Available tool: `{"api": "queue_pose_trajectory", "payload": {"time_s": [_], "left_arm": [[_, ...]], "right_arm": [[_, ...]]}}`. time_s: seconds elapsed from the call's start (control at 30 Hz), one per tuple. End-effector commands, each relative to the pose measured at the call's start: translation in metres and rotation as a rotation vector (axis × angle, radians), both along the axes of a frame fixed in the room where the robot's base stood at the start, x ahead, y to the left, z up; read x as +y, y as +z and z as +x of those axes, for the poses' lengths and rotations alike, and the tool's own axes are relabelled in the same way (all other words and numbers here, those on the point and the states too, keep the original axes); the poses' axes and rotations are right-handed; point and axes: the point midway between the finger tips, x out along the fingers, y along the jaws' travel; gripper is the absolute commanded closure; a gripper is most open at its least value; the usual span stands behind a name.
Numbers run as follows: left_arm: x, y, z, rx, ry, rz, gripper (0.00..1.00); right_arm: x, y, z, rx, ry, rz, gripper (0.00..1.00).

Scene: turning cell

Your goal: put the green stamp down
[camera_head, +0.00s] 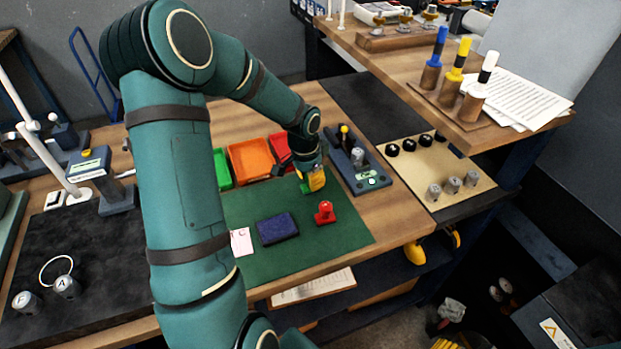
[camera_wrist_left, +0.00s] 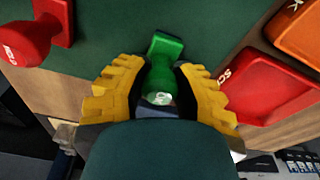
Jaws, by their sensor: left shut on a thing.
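My left gripper (camera_head: 313,184) is over the far edge of the green mat (camera_head: 345,236). In the left wrist view its yellow fingers (camera_wrist_left: 161,95) are shut on the green stamp (camera_wrist_left: 162,78). The stamp's round handle is between the fingers and its green block points toward the mat. I cannot tell whether the block touches the mat. In the head view the gripper hides the green stamp. A red stamp (camera_head: 325,212) stands on the mat nearby, and it also shows in the left wrist view (camera_wrist_left: 28,42). My right gripper is not in view.
A dark blue pad (camera_head: 277,228) and a white card (camera_head: 241,242) lie on the mat. Green, orange (camera_head: 250,158) and red (camera_head: 279,147) trays stand behind it. A dark grey fixture (camera_head: 367,180) is right of the gripper. The mat's right front is clear.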

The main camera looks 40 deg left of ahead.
Motion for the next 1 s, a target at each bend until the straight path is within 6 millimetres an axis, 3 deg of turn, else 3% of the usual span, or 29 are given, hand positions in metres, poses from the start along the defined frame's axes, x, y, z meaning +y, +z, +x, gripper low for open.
{"api": "queue_pose_trajectory", "payload": {"time_s": [0.33,0.37,0.43,0.77,1.0], "left_arm": [[0.0,-0.003,0.0,-0.001,0.0,0.001,0.98],[0.0,-0.004,0.0,-0.001,0.0,0.0,0.7],[0.0,-0.003,0.0,-0.001,0.0,0.0,0.46],[0.0,-0.001,0.0,-0.001,0.0,0.001,0.46],[0.002,0.028,-0.002,-0.004,0.003,0.004,0.46]], "right_arm": [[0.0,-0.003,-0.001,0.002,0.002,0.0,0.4],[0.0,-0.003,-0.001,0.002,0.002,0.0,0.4],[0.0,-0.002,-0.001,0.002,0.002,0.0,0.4],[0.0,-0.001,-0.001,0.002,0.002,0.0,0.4],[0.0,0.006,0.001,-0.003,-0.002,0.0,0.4]]}}
